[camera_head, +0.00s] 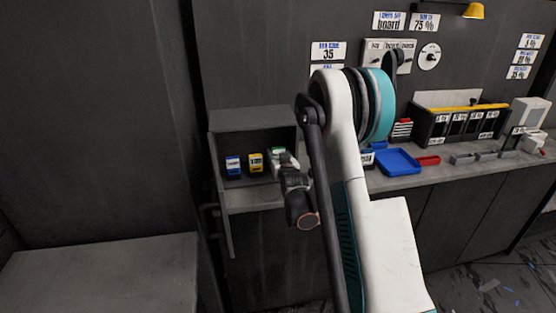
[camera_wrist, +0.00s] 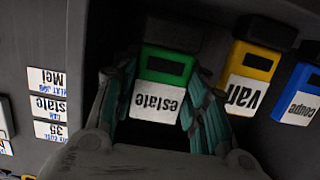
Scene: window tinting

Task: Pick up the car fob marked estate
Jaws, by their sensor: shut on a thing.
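The green fob (camera_wrist: 166,66) has a white label reading "estate", upside down in the wrist view. In the head view the green fob (camera_head: 277,151) shows only in part behind my gripper (camera_head: 287,163). My gripper's teal-lined fingers (camera_wrist: 162,92) are on both sides of the green fob, shut on it. The fob is at the open grey cabinet; I cannot tell whether it is lifted off its place.
A yellow fob (camera_wrist: 251,65) marked "van" is close beside the held one, with a blue fob (camera_wrist: 300,92) marked "coupe" beyond. The grey cabinet (camera_head: 250,118) encloses them. A blue tray (camera_head: 398,161) lies on the counter to the right.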

